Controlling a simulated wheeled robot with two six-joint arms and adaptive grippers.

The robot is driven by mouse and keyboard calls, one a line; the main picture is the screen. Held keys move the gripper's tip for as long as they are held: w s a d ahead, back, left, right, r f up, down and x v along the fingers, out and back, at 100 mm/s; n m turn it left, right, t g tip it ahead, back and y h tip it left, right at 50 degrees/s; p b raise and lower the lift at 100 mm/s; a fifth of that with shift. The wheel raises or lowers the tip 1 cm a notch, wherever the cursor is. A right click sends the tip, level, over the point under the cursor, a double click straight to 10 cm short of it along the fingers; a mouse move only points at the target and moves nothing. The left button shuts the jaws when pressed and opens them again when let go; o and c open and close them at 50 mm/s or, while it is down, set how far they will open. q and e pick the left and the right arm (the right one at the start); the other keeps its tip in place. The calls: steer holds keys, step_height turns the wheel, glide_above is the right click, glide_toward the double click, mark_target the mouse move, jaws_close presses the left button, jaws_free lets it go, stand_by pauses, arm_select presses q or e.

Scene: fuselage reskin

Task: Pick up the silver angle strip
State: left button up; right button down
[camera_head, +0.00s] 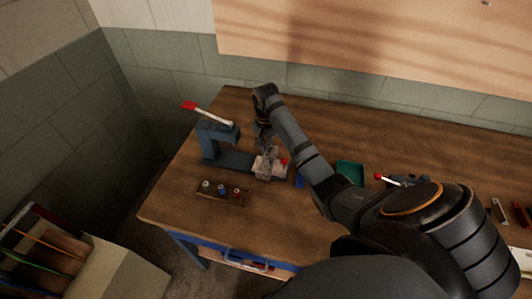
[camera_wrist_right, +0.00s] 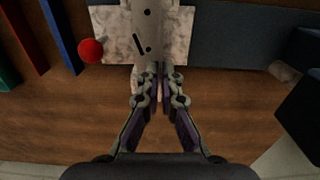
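The silver angle strip (camera_wrist_right: 152,22) is pale, with round holes and a dark slot. In the right wrist view it lies over a light mottled block (camera_wrist_right: 108,22), running from the top edge toward my fingers. My right gripper (camera_wrist_right: 160,70) is over the strip's near end, its fingertips close together with a narrow gap. The fingers hide that end, so I cannot tell whether they grip it. In the head view my right gripper (camera_head: 267,148) points down over the light block on the bench. The strip is too small to make out clearly there. My left gripper is not in view.
A blue-grey clamp tool with a red-tipped lever (camera_head: 220,135) stands left of my gripper. A small rack (camera_head: 222,194) with several coloured pieces is in front. A red knob (camera_wrist_right: 90,50) sits beside the block. A green tray (camera_head: 350,172) lies right of my forearm. The bench's front left is clear.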

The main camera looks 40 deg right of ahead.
steer(key=shift+r, duration=0.6)
steer(key=r+p, duration=0.1)
steer(key=r, duration=0.1)
steer(key=r+p, duration=0.1)
steer(key=shift+s+d+r, duration=0.15)
steer(key=shift+s+r, duration=0.2)
steer(key=shift+s, duration=0.05)
steer(key=s+d+r+p, duration=0.2)
steer(key=s+r+p, duration=0.2)
steer(key=s+r, duration=0.4)
steer(key=shift+s+p, duration=0.4)
steer(key=shift+s, duration=2.15)
